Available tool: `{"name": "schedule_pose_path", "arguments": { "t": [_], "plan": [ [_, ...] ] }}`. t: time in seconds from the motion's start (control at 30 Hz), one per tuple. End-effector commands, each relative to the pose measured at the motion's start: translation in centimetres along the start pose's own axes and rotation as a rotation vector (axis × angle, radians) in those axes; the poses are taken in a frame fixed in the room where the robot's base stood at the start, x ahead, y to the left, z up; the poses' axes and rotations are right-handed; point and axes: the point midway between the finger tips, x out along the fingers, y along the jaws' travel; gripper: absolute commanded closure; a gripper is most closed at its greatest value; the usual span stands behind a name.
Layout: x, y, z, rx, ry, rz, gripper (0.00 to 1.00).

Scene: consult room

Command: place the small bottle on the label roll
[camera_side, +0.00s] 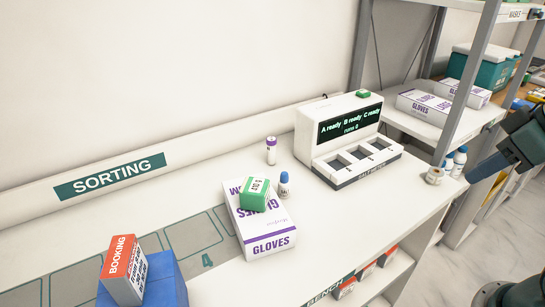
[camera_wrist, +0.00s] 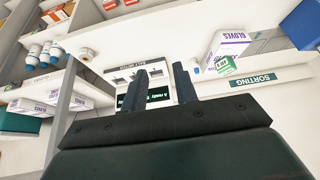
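A small white bottle with a blue cap (camera_side: 285,185) stands upright on the bench beside the gloves box; it shows small in the wrist view (camera_wrist: 196,68). The label roll (camera_side: 434,175) sits near the bench's right end, and in the wrist view (camera_wrist: 86,53) it is left of the fingers. Nothing is seen on the roll. My gripper (camera_side: 474,175) is at the right edge of the side view, well away from the small bottle. In the wrist view my gripper (camera_wrist: 162,74) has its two fingers apart with nothing between them.
A gloves box (camera_side: 262,230) bears a green box (camera_side: 255,194). A purple-capped vial (camera_side: 271,151) and a white machine (camera_side: 345,140) stand nearby. Blue-capped bottles (camera_side: 459,161) stand near the roll by the grey shelf post (camera_side: 467,85). The front of the bench is mostly clear.

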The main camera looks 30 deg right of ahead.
Motion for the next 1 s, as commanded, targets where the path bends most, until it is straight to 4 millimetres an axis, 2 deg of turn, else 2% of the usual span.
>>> {"name": "schedule_pose_path", "arguments": {
  "t": [0.17,0.37,1.0],
  "plan": [
    [0.5,-0.2,-0.6,-0.031,-0.005,-0.009,0.71],
    [2.1,-1.0,-2.3,-0.139,-0.013,-0.049,0.71],
    [11.5,-5.1,-9.1,-0.553,0.062,-0.350,0.71]
  ]
}}
